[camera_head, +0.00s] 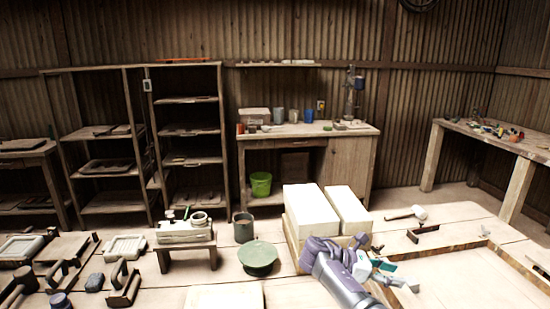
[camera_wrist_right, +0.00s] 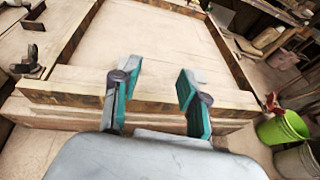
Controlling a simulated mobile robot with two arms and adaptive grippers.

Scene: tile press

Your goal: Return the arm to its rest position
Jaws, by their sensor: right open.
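My right arm (camera_head: 335,276) reaches in from the bottom of the head view, purple and grey. Its right gripper (camera_head: 392,274) has teal fingers and is low over the table, at the left edge of a wooden frame (camera_head: 505,257). In the right wrist view the gripper (camera_wrist_right: 160,75) is open, with nothing between its fingers. The frame's wooden bar (camera_wrist_right: 150,88) shows just beyond and below the fingers; I cannot tell if they touch. My left gripper does not show.
White blocks (camera_head: 310,211) stand on the table just behind my right arm. The area inside the frame is bare.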

